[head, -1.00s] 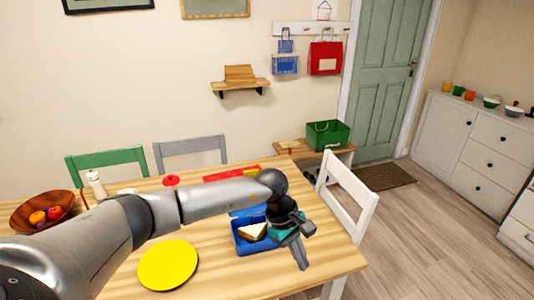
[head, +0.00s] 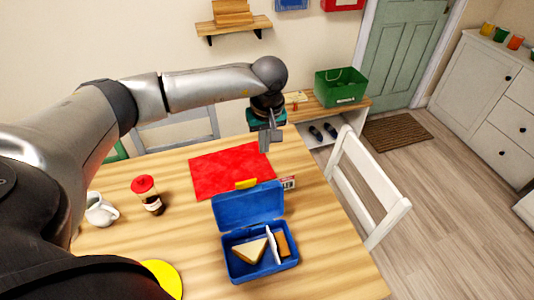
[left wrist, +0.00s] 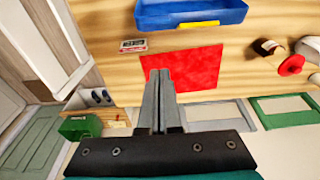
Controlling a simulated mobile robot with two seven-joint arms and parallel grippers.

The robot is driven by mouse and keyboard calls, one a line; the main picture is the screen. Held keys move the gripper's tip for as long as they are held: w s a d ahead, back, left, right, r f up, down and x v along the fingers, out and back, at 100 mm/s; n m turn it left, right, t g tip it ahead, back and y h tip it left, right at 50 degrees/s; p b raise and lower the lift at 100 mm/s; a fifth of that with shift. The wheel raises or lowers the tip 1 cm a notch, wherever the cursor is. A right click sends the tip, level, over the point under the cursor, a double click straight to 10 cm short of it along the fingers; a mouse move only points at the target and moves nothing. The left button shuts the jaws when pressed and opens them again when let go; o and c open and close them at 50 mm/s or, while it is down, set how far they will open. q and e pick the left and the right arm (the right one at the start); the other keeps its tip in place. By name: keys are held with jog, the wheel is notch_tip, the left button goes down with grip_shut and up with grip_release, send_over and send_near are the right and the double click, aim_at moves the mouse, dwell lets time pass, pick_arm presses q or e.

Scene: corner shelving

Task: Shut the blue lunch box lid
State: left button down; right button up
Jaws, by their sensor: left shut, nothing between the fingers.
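The blue lunch box (head: 262,264) stands on the table with its lid (head: 248,206) raised at the back, leaning away from the box. A yellow latch (head: 246,184) sits on the lid's upper edge. Inside are a sandwich (head: 250,251), a white divider-like piece and a brown item (head: 282,244). My left gripper (head: 266,146) is above the table's far edge, behind the lid and apart from it, shut and empty. In the left wrist view the shut fingers (left wrist: 160,75) point toward the red mat, and part of the blue lid (left wrist: 190,14) shows at the top. My right gripper is not in view.
A red mat (head: 225,171) lies behind the lunch box, with a small card (head: 288,183) beside it. A red-capped bottle (head: 147,195), white jug (head: 101,210) and yellow plate (head: 163,276) are to the left. A white chair (head: 365,185) stands at the right.

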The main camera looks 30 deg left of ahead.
pick_arm(q)
jog(key=f, duration=0.3)
jog(key=s+d+f+p, duration=0.1)
jog(key=f, duration=0.2)
jog(key=f+p, duration=0.1)
jog(key=f, duration=0.2)
jog(key=shift+s+d, duration=0.35)
jog(key=shift+d, duration=0.05)
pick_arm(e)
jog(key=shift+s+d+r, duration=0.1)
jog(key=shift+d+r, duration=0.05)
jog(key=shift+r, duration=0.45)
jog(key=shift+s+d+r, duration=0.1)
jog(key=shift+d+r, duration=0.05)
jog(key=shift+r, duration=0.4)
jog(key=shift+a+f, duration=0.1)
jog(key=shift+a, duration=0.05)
